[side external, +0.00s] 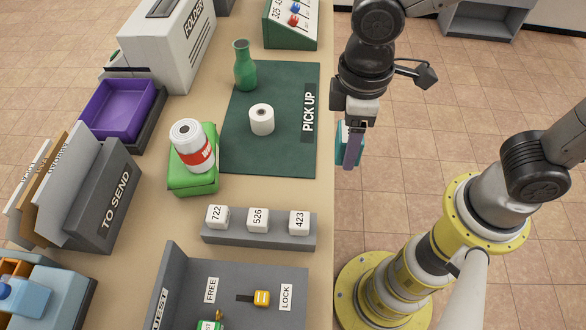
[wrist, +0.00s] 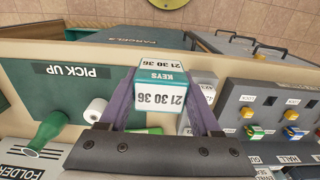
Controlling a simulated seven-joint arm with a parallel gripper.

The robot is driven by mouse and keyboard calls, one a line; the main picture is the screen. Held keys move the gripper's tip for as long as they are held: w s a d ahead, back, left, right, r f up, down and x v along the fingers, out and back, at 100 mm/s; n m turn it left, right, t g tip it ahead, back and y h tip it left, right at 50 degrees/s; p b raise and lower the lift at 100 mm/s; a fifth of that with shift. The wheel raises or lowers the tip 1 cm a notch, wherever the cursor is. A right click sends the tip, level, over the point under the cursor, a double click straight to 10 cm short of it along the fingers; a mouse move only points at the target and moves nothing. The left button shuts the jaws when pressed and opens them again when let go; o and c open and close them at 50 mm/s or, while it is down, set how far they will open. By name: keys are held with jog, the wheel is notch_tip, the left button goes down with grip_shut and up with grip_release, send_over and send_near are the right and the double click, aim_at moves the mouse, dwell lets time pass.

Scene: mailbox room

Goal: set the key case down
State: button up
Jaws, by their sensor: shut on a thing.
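The key case (wrist: 160,92) is a small teal and white box, labelled KEYS and 21 30 36 in the wrist view. My gripper (wrist: 163,108) is shut on it, with a purple finger on each side. In the side external view the case (side external: 342,140) is mostly hidden behind my gripper (side external: 353,150). There my gripper appears just right of the table's right edge, beside the dark green PICK UP mat (side external: 285,150). I cannot tell its height exactly.
A white roll (side external: 262,120) and a green bottle (side external: 244,66) stand on the mat. A red-labelled canister (side external: 192,146) sits on a green block (side external: 195,185). A grey strip (side external: 260,240) holds numbered white blocks. A FREE/LOCK panel (side external: 225,300) stands nearer. The mat's right part is clear.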

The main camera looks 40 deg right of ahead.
jog(key=w+a+f, duration=0.2)
jog(key=w, duration=0.1)
send_over(293, 182)
notch_tip(293, 182, down, 5)
jog(key=shift+s+d+f, duration=0.1)
jog(key=shift+f, duration=1.8)
jog(key=shift+f, duration=0.3)
jog(key=shift+f, duration=0.1)
jog(key=o, duration=1.4)
jog(key=shift+o, duration=0.2)
notch_tip(293, 182, up, 13)
